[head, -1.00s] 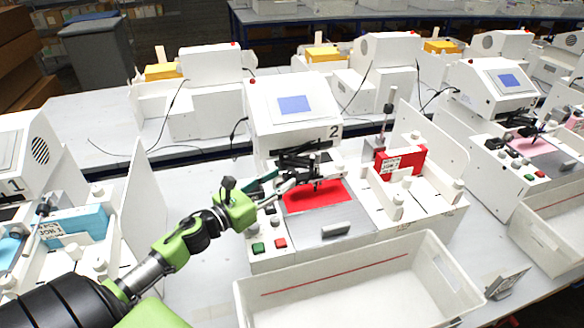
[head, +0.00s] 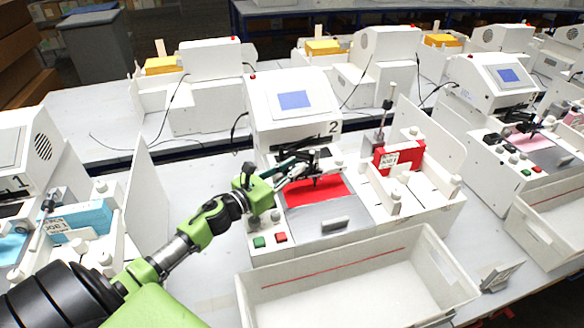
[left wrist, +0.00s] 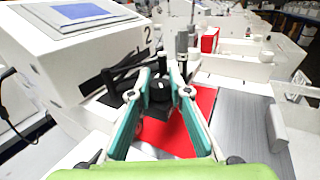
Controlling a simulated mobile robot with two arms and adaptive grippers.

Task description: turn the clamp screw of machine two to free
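Machine two (head: 292,128) is a white plotter with a blue screen and a "2" on its front. Its dark pen carriage (head: 312,160) stands over a red sheet (head: 318,190); the sheet also shows in the left wrist view (left wrist: 203,103). My left gripper (head: 298,172) reaches in from the left to the carriage. In the left wrist view, its teal fingers (left wrist: 160,80) are apart, one on each side of a round black knob with a white mark, which looks like the clamp screw (left wrist: 159,92). I cannot tell whether they touch it. My right gripper is not in view.
An empty white bin (head: 350,285) stands in front of machine two. Green (head: 259,241) and red (head: 281,238) buttons sit on its front left. A red block (head: 398,158) stands in its right-hand holder. Machine one (head: 30,150) is at left; another plotter (head: 490,90) is at right.

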